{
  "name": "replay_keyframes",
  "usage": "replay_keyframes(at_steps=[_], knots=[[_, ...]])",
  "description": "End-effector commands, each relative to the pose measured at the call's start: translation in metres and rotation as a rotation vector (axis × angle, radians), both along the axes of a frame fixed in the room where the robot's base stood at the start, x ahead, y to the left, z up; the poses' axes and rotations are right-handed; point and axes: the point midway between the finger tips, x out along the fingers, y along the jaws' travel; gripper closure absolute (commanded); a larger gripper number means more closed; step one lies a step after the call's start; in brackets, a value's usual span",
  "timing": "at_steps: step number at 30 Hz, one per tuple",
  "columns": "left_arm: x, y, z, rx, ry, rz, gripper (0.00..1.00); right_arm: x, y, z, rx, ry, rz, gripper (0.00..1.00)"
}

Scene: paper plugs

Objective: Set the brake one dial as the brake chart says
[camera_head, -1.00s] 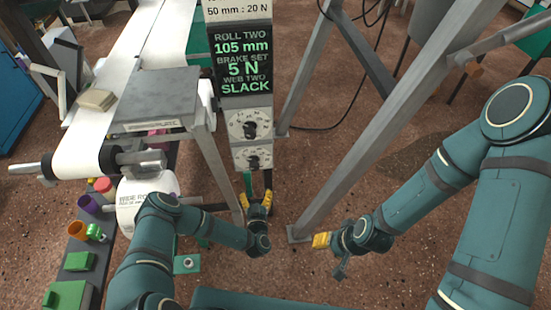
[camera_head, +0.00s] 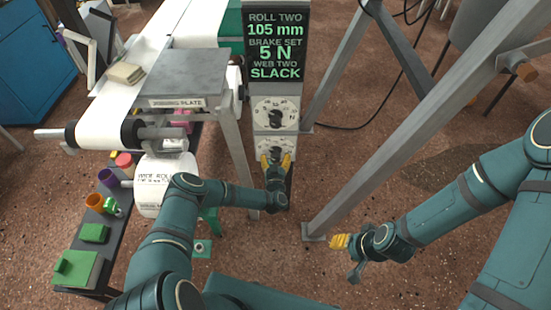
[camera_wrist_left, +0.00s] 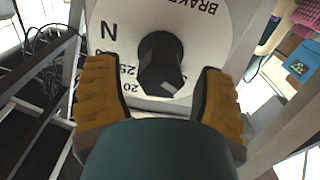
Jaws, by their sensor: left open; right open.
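Two white dials with black knobs sit one above the other on the grey post, an upper dial (camera_head: 276,113) and a lower dial (camera_head: 268,142). My left gripper (camera_head: 275,160) is open at the lower dial and hides part of it. In the left wrist view a black knob (camera_wrist_left: 160,62) lies between its open yellow fingers, with a gap on each side. The dial face (camera_wrist_left: 125,20) there shows "BRAKE", "N", 20 and 25, upside down. Which brake it is cannot be read. My right gripper (camera_head: 340,241) is open and empty, low at the right. The brake chart is out of the head view.
The display (camera_head: 275,45) reads roll two 105 mm, brake set 5 N, web two slack. A slanting grey frame leg (camera_head: 375,130) stands right of the post; a joining plate (camera_head: 185,75) and wide roll (camera_head: 152,185) are left.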

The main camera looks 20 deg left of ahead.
Motion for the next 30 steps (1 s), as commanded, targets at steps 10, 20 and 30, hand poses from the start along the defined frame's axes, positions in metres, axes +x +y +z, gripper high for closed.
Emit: replay_keyframes(at_steps=[10,20,30], knots=[[0.0095,0.0029,0.0006,0.000,0.000,0.000,0.31,0.0007,-0.0001,-0.0027,0.000,-0.002,-0.001,0.53],[0.0093,0.0029,0.0006,0.000,0.000,0.000,0.98,0.0006,0.0000,-0.0027,0.000,-0.002,-0.001,0.53],[0.0096,0.0030,0.0013,0.017,0.004,0.000,0.99,0.0004,0.0000,-0.0015,0.000,-0.001,0.000,0.53]])
